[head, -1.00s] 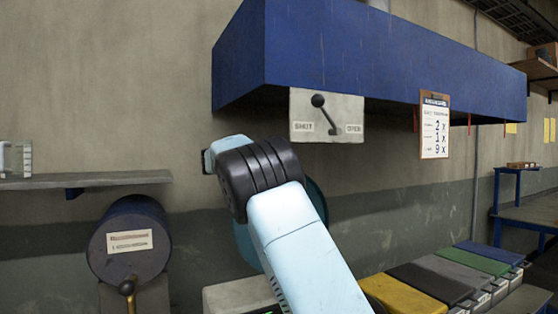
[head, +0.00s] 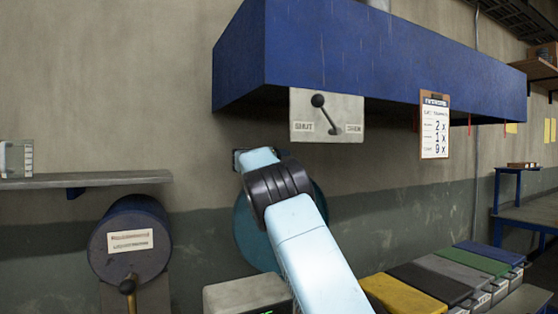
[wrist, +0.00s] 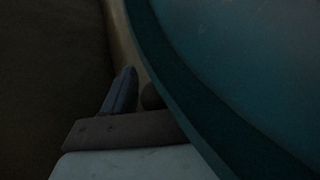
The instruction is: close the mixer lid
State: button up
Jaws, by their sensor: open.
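A round teal body (head: 252,238), apparently the mixer or its lid, stands behind my arm in the head view. My arm hides much of it, so I cannot tell the lid from the drum there. In the wrist view a large teal curved surface with a darker rim (wrist: 180,95) fills the right side. My gripper (wrist: 138,88) is open at the left of this rim, close to it. One dark finger shows clearly; a dark rounded shape lies between it and the rim. I cannot tell whether anything touches. In the head view the gripper is mostly hidden.
A blue hood (head: 380,60) overhangs the area, with a SHUT/OPEN lever plate (head: 345,110) below it. A dark blue drum (head: 110,255) stands left under a shelf (head: 90,180). A grey box (head: 235,295) and coloured bins (head: 405,295) stand in front.

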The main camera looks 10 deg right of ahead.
jog(key=shift+c, duration=0.4)
grip_shut()
jog(key=shift+a, duration=0.15)
